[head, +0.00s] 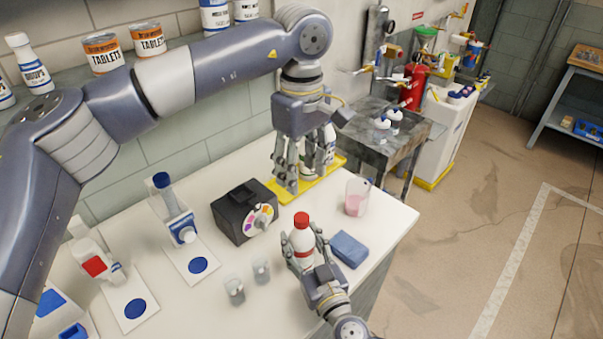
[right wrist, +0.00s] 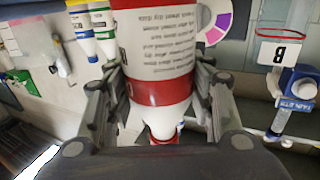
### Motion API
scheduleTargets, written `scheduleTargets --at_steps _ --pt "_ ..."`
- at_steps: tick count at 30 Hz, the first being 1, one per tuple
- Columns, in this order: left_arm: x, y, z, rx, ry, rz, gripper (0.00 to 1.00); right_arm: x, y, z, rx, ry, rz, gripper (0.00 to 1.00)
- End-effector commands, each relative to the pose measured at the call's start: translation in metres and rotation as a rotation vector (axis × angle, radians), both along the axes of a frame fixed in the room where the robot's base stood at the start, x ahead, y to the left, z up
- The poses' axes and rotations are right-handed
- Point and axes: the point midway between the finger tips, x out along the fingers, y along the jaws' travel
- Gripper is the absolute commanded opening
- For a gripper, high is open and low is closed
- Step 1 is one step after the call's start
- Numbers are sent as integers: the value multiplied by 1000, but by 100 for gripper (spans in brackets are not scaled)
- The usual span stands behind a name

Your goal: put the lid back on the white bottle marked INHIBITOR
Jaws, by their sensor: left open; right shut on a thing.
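A white bottle with a red top and a red band (head: 302,244) stands upright near the front of the white counter. My right gripper (head: 305,262) is shut around its body. It fills the middle of the right wrist view (right wrist: 160,45), upside down there, with rows of small print; I cannot read INHIBITOR on it. Its base is hidden in the head view. My left gripper (head: 286,186) is open and points down at the yellow tray (head: 322,180). White bottles (head: 328,145) stand on that tray, partly hidden behind the fingers. I cannot make out a separate loose lid.
Left of the held bottle are a black box with a coloured dial (head: 245,210) and two small glasses (head: 261,270). A beaker of pink liquid (head: 356,197) and a blue sponge (head: 348,249) are to its right. Dispenser stands (head: 180,228) occupy the left counter.

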Motion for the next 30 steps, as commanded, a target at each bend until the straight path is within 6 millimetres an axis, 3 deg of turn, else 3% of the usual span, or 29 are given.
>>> scheduleTargets --at_steps 3,4,7,20,30 --pt "0 0 0 0 0 0 48 0 0 0 0 1 0 0" --pt "0 0 0 0 0 0 48 0 0 0 0 1 0 51" --pt "0 0 -1 0 0 0 48 0 0 0 0 1 0 73" --pt "0 0 -1 0 0 0 48 -5 -2 -1 -1 2 0 73" --pt "0 0 -1 0 0 0 48 -65 -27 -2 -2 5 0 73"
